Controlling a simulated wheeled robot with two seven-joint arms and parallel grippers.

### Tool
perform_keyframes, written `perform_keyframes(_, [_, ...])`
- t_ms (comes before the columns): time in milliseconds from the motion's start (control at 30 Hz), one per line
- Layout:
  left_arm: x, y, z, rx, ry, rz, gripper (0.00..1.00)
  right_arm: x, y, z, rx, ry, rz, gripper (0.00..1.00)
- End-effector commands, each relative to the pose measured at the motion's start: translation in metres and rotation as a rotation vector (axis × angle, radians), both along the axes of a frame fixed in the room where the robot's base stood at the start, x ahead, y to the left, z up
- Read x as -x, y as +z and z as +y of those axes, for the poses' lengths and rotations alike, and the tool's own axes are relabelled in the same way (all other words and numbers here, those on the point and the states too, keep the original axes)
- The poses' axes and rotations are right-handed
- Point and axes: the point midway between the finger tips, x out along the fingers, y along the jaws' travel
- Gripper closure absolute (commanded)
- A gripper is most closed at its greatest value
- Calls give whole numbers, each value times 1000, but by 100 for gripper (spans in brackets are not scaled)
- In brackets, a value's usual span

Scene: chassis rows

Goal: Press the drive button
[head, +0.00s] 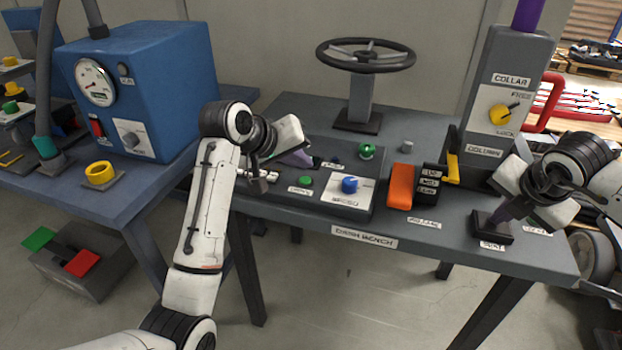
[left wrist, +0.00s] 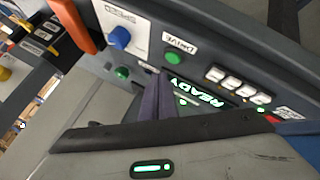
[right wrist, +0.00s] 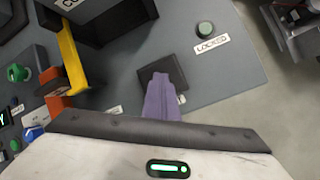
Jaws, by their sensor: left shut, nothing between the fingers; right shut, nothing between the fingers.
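The drive button (head: 305,181) is a small green round button on the dark console (head: 262,190), with a DRIVE label in front of it. It also shows in the left wrist view (left wrist: 173,56). My left gripper (head: 298,158) is shut and empty, its purple fingers over the console behind the button. In the left wrist view the fingers (left wrist: 158,98) point toward the console, short of the button and beside a lit green READY display (left wrist: 197,92). My right gripper (head: 500,214) is shut and empty, at a dark square block (head: 492,230); I cannot tell whether it touches.
A blue speed knob (head: 350,185) sits right of the button, a green knob (head: 366,151) behind it. An orange handle (head: 400,187) and yellow lever (head: 452,169) stand farther right. A steering wheel (head: 366,54) and grey column (head: 503,90) rise at the back.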

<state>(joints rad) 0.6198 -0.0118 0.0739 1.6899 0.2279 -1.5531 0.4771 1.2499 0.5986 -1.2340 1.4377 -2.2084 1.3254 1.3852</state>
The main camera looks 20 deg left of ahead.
Motion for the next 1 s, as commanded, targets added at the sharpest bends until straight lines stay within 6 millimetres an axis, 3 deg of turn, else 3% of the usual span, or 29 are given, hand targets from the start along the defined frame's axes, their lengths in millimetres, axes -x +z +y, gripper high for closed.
perform_keyframes(333, [0, 33, 0, -1, 0, -1, 100, 1, -3, 0, 1, -1, 6, 100])
perform_keyframes(767, [0, 37, 0, -1, 1, 1, 100, 1, -2, 0, 1, -1, 6, 100])
perform_keyframes(1000, [0, 46, 0, -1, -1, 0, 100, 0, 17, 0, 1, 1, 3, 100])
